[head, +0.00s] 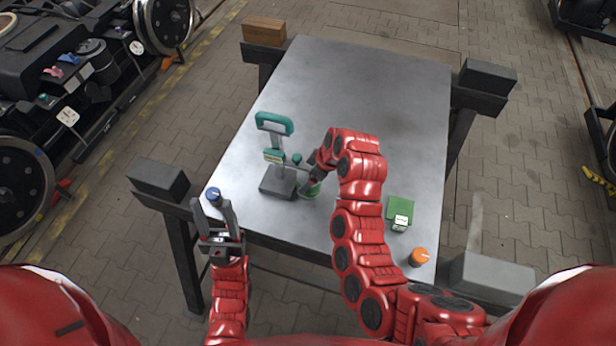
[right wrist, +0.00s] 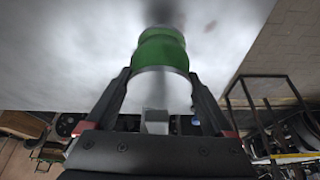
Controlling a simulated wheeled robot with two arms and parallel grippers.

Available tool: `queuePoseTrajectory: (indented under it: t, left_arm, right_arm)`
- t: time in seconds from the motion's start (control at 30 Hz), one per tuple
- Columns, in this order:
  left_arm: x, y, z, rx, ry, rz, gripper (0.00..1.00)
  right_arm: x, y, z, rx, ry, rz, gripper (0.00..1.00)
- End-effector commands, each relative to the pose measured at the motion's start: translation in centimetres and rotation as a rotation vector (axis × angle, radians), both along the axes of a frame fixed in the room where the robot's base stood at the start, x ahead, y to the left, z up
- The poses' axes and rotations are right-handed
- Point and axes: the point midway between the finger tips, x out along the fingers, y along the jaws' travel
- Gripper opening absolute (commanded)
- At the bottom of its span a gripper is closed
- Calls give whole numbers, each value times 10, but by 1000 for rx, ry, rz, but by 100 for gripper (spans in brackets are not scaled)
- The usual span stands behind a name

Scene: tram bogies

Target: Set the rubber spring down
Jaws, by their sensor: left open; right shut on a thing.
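The green rubber spring (head: 309,193) is by the right side of the grey and teal tester (head: 277,184), low over the table (head: 365,90). My right gripper (head: 311,187) is shut on it; the arm partly covers it in the head view. In the right wrist view the green rubber spring (right wrist: 162,48) is between the fingers of my gripper (right wrist: 163,85). I cannot tell whether it touches the table. My left gripper (head: 212,203) is open at the table's near left corner, with a small blue-capped object (head: 213,193) seen at its fingertips.
A green box (head: 399,208) with a small white-fronted item (head: 400,223) is at the table's right side. An orange-topped container (head: 418,257) stands at the near right corner. A brown block (head: 264,31) sits off the far left corner. The table's far half is clear.

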Motion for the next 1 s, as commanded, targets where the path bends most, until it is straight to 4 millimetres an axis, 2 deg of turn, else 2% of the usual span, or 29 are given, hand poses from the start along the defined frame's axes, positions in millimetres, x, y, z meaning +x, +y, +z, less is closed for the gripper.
queuePoseTrajectory:
  t: [0.03,0.17,0.93,0.97,1.0]
  left_arm:
    - [0,0,8,0,0,0,50]
    - [0,0,18,0,0,0,50]
    - [0,0,4,0,0,0,50]
    - [0,0,4,0,0,0,50]
    - [0,0,4,0,0,0,50]
  right_arm:
    - [2,8,4,0,4,5,0]
    - [2,6,-8,0,5,1,0]
    - [3,6,-23,1,-2,1,0]
    - [3,6,-23,0,-2,1,90]
    - [3,6,-23,1,-1,0,97]
